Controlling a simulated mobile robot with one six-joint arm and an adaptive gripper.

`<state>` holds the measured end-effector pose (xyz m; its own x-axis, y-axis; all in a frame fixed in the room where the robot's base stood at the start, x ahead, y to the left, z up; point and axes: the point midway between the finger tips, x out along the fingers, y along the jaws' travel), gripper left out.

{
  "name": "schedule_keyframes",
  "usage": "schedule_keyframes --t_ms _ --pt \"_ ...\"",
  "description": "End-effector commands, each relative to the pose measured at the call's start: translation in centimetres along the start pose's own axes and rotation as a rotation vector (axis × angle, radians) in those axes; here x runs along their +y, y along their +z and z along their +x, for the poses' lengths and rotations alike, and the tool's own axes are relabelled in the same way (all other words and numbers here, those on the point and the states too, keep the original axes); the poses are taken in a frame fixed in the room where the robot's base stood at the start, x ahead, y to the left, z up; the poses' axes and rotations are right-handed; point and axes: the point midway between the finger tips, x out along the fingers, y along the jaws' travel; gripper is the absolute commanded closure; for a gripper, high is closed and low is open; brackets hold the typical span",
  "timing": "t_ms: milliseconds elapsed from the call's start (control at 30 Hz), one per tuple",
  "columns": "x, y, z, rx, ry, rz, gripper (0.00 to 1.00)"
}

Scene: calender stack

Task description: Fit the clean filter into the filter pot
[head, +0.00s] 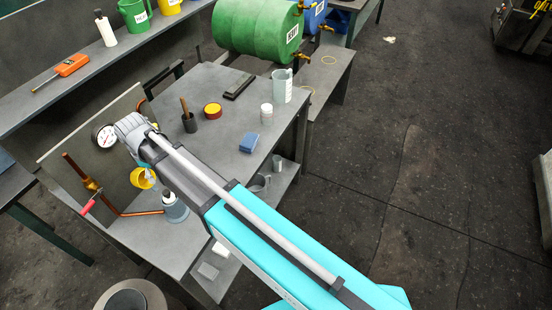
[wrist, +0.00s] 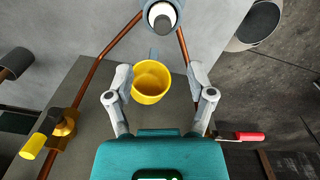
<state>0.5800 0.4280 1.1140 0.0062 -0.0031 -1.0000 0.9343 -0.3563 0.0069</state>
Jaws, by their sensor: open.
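My gripper (wrist: 158,74) is open, with one finger on each side of a yellow round cup (wrist: 150,84). The cup's open mouth faces the wrist camera and its inside looks empty. I cannot tell whether a finger touches it. In the head view the yellow cup (head: 139,178) is partly hidden by my gripper, beside the upright panel. A grey vessel with a pale top (head: 175,208) stands on the bench just right of the cup; it shows at the top of the wrist view (wrist: 160,14). I cannot tell for certain which thing is the filter or the filter pot.
Copper pipe (head: 136,213) with a brass fitting (head: 90,184) and a red handle (head: 88,207) runs close to the cup. A gauge (head: 105,136) sits on the panel.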

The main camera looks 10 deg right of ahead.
Motion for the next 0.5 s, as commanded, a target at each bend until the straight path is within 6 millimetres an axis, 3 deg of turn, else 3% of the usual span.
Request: schedule_keyframes --t_ms 267,500 --pt "3.3 5.3 0.0 -0.001 -0.001 0.146 0.30" --pt "7.2 13.1 0.1 -0.002 -0.002 0.367 0.30"
